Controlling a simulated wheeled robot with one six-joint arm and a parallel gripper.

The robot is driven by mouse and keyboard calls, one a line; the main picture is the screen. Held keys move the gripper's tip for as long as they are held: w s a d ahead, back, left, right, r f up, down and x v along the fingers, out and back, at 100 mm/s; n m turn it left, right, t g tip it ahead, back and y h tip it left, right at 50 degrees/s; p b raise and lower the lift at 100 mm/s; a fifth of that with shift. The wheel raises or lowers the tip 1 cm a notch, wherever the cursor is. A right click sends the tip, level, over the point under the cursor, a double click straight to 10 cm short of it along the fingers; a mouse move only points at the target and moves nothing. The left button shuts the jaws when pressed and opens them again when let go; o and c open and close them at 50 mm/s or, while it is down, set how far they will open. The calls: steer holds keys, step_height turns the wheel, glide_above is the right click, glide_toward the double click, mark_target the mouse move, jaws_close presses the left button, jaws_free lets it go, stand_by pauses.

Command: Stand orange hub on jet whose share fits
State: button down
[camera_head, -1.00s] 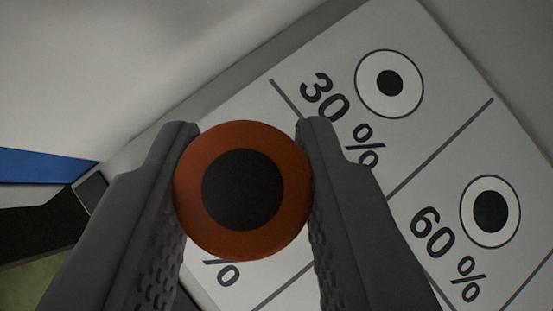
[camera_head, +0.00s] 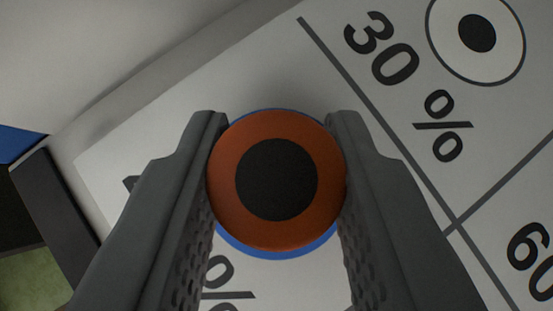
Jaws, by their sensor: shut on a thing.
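The orange hub (camera_head: 226,180) is a round orange disc with a black round centre. My gripper (camera_head: 277,180) is shut on it, one finger on each side. A blue rim (camera_head: 278,253) shows just below and above the hub; whether the two touch cannot be told. Under them is a white board (camera_head: 130,165) with marked cells. A black spot in a white ringed circle (camera_head: 477,34) lies by the "30 %" label (camera_head: 382,48) at the upper right. A "60" label (camera_head: 530,262) is cut off at the right edge. The label under my gripper is mostly hidden; only "0 %" (camera_head: 228,280) shows.
Grey lines (camera_head: 375,120) divide the board's cells. A raised grey edge (camera_head: 120,98) borders the board at upper left. A dark block (camera_head: 55,200), a blue strip (camera_head: 18,142) and a green patch (camera_head: 30,280) lie at the left.

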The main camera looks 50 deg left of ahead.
steer(key=shift+f, duration=0.1)
steer(key=c, duration=1.1)
jaws_free()
steer(key=shift+d+r, duration=0.1)
steer(key=shift+r, duration=0.15)
steer(key=v, duration=1.1)
steer(key=shift+s+d+r, duration=0.2)
steer(key=shift+s+r, duration=0.05)
